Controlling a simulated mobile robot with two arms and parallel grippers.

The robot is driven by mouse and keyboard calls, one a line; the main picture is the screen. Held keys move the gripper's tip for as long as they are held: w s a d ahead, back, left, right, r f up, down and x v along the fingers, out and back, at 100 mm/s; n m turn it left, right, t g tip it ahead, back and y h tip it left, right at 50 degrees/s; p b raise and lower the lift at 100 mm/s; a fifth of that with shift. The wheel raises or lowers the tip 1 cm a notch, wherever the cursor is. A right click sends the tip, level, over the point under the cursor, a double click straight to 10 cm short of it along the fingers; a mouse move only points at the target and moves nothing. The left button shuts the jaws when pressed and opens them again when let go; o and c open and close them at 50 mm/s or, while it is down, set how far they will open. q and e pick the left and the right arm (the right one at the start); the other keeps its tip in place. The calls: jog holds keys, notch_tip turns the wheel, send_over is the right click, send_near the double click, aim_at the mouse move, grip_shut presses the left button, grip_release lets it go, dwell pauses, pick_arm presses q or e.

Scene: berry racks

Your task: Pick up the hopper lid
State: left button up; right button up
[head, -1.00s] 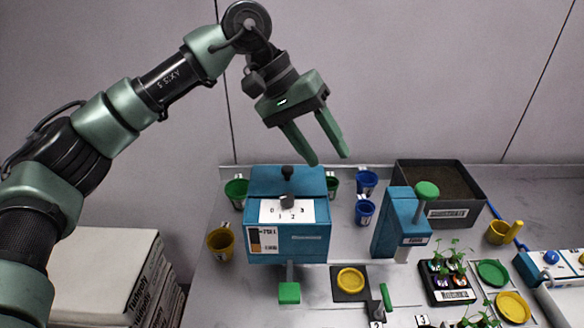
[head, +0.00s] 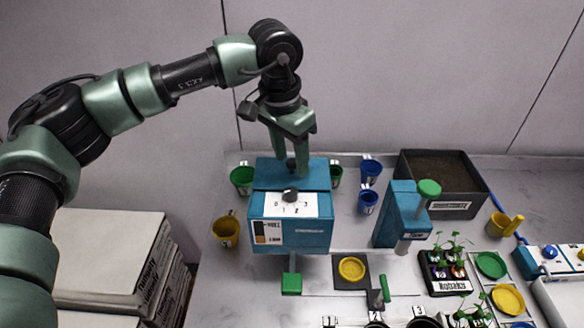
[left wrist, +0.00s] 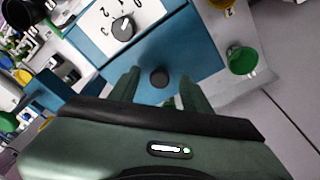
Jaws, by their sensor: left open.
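The hopper lid (head: 264,177) is the flat blue top of a blue box (head: 313,240), with a small black knob (left wrist: 159,77) on it. The lid (left wrist: 190,52) fills the upper middle of the left wrist view and lies on the box. My left gripper (head: 291,163) points down over the lid, open, with its fingertips on either side of the knob. In the left wrist view the knob shows between the two fingers. Whether the fingers touch it cannot be told. My right gripper is not in view.
A dial (head: 290,195) is on the box's front panel. Green cups (head: 242,180), blue cups (head: 371,171) and a yellow cup (head: 226,232) stand around the box. A blue press with a green knob (head: 429,188) and a dark substrate bin (head: 448,208) are at right.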

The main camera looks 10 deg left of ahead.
pick_arm(q)
grip_shut()
jog(key=shift+r, duration=0.15)
